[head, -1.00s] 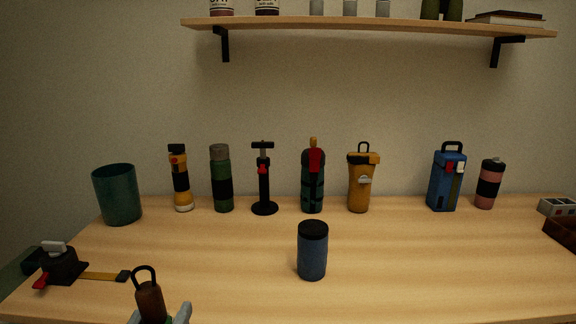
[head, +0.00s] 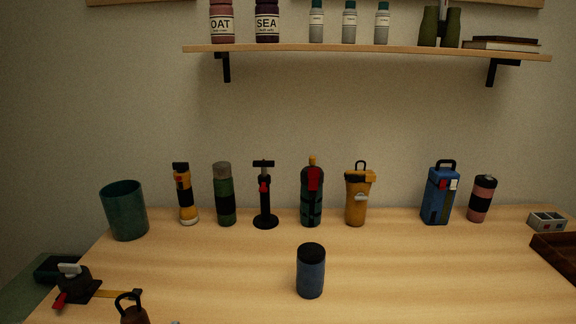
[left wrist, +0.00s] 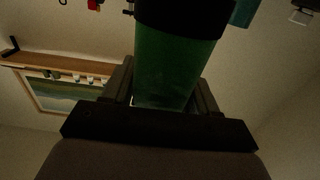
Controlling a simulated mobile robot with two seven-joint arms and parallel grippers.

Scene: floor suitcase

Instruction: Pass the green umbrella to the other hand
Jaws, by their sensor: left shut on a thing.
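The green umbrella is in my left gripper. Its brown handle (head: 133,316) with a black loop shows at the bottom left of the head view, in front of the table; the rest is below the frame. In the left wrist view its green body (left wrist: 168,65) with a black band stands between the fingers of my left gripper (left wrist: 162,88), which is shut on it. In the head view only a small grey bit of that gripper shows at the bottom edge. My right gripper is in neither view.
A blue tumbler (head: 311,272) stands alone mid-table. A row of bottles and a small pump (head: 265,200) lines the back, with a green bin (head: 125,212) at left. A black clamp-like tool (head: 75,287) lies front left. A brown tray (head: 557,250) is at right.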

